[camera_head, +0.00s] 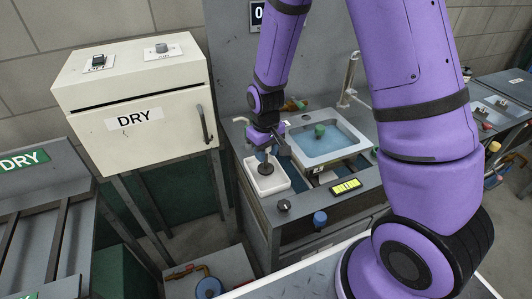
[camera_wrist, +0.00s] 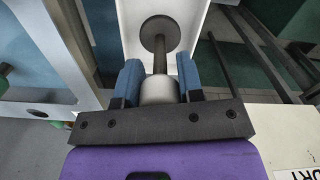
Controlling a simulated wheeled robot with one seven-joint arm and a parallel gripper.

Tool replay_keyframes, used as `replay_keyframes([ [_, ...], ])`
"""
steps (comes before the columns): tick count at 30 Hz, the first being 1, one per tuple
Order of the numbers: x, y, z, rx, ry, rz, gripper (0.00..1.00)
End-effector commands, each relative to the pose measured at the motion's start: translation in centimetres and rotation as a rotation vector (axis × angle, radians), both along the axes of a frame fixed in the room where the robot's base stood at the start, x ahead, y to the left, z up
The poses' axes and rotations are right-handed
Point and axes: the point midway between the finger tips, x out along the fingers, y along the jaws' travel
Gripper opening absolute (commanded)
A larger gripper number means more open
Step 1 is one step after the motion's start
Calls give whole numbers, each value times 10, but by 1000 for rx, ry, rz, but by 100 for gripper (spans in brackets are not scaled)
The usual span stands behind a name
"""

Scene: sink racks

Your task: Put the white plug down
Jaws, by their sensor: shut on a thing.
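My gripper (camera_head: 262,153) is shut on the white plug, low over the white tray at the left of the sink. In the wrist view, the two blue fingers of my gripper (camera_wrist: 159,80) press on both sides of the plug's pale cylindrical body (camera_wrist: 158,90). A dark rod and a round dark disc extend from it. In the head view the plug's dark disc (camera_head: 265,168) hangs over or inside the white tray (camera_head: 270,187); I cannot tell whether it touches the bottom. The tray also shows behind the disc in the wrist view (camera_wrist: 130,28).
The sink basin (camera_head: 326,155) with blue water and a green object (camera_head: 319,131) lies right of the tray. A tap (camera_head: 349,75) stands behind it. A lit yellow display (camera_head: 346,186) and knobs sit in front. A cream DRY cabinet (camera_head: 140,110) stands at left.

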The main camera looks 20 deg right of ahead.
Motion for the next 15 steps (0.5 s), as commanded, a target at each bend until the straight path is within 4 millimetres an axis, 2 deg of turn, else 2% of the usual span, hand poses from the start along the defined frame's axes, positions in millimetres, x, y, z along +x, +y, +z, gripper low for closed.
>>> replay_keyframes([
  [3,0,0,-7,0,0,0,11],
  [14,0,0,-9,0,0,-1,11],
  [15,0,0,-10,0,0,-1,37],
])
